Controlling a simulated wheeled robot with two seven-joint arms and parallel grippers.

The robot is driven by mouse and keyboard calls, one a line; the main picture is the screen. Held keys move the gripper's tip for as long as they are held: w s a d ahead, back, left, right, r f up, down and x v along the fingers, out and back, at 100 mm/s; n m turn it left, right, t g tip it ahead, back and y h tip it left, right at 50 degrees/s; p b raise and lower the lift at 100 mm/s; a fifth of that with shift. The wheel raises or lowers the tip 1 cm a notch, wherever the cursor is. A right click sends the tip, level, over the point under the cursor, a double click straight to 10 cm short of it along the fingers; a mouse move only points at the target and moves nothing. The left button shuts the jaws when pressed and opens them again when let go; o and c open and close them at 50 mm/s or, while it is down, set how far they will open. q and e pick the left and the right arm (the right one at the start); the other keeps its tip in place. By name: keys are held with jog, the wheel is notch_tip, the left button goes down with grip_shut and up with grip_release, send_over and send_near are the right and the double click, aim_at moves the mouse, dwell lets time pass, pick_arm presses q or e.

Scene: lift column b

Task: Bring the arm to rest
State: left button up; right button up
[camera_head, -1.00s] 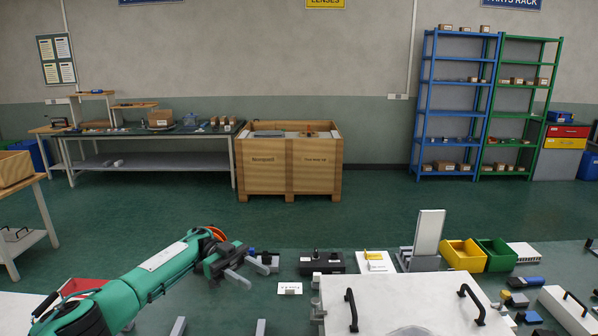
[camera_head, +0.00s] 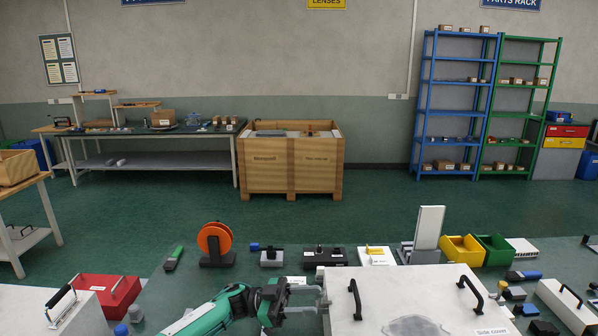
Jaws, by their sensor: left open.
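My left arm, green and black, comes in low at the bottom of the head view. Its gripper (camera_head: 318,298) points right, with its grey fingers apart and nothing seen between them. The fingers are close to the left edge of a white panel (camera_head: 400,285) with black handles; I cannot tell whether they touch it. My right gripper is not in the picture.
On the green bench top, an orange reel (camera_head: 215,244), a black block (camera_head: 324,256) and yellow (camera_head: 462,250) and green bins (camera_head: 495,251) stand farther back. A red box (camera_head: 105,292) is at the left.

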pick_arm(q)
jog(key=s+d+f+n+t+h, duration=0.1)
jog(key=d+f+n+t+h, duration=0.1)
jog(key=d+n+t, duration=0.6)
jog(key=s+a+f+n+t+y, duration=0.5)
jog(key=s+a+f+n+y, duration=0.15)
jog(key=a+y, duration=0.3)
jog(key=s+a+f+n+t+y, duration=0.4)
jog(key=s+a+f+n+y, duration=0.2)
jog(key=a+f+y, duration=0.4)
jog(key=s+a+g+y, duration=0.1)
jog(key=s+a+g, duration=0.3)
jog(key=s+a, duration=0.55)
jog(key=s+a+g+y, duration=0.2)
jog(key=s+a+g, duration=0.2)
jog(key=s, duration=1.1)
notch_tip(320, 180, down, 34)
jog(key=s+g+b, duration=0.1)
jog(key=g, duration=0.1)
jog(key=s+a+f, duration=0.3)
jog(key=s+f, duration=1.5)
jog(key=f, duration=0.1)
jog(key=shift+s+g+b, duration=0.4)
